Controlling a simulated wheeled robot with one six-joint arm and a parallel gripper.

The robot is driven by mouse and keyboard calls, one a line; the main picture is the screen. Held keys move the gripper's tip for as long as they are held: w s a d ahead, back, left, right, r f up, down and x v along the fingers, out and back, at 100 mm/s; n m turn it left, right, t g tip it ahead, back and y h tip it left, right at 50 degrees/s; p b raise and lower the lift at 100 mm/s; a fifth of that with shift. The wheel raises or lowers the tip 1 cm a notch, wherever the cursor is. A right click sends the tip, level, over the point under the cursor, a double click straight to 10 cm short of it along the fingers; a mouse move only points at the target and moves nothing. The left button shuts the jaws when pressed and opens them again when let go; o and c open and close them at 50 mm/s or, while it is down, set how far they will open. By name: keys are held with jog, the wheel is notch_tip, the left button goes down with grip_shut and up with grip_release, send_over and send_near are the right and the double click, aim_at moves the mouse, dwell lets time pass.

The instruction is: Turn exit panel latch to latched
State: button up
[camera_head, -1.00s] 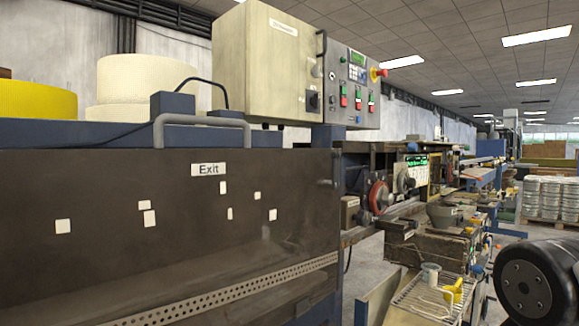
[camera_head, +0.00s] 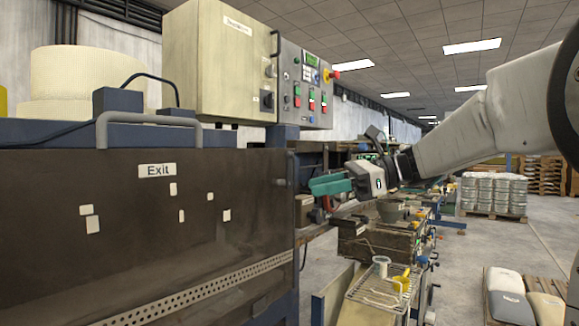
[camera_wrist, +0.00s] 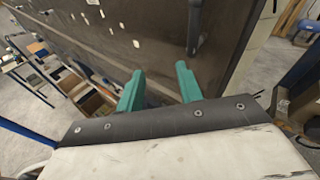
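The dark exit panel (camera_head: 130,225) fills the left of the head view, with an "Exit" label and several pale stickers. A small dark latch (camera_head: 285,168) sits at its upper right edge; its exact setting is hard to read. In the wrist view a dark grey bar with a rounded end, seemingly the latch (camera_wrist: 195,30), shows on the panel face (camera_wrist: 150,40), beyond the fingers. My gripper (camera_head: 330,184) has teal fingers and is just right of the panel's edge. In the wrist view my gripper (camera_wrist: 159,80) has its fingers apart, with nothing between them.
A grey handle (camera_head: 150,118) runs along the panel's top. A beige cabinet (camera_head: 220,60) and a button box (camera_head: 305,85) stand above. Machinery with a wire rack (camera_head: 375,290) lies to the right. Open floor (camera_head: 480,245) shows farther right.

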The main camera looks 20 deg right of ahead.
jog(key=w+d+r+m+t+y, duration=0.2)
jog(key=w+d+r, duration=0.1)
jog(key=d+r, duration=0.1)
jog(key=x, duration=0.7)
jog(key=shift+f, duration=0.3)
jog(key=shift+w+a, duration=0.1)
jog(key=shift+a, duration=0.05)
grip_shut()
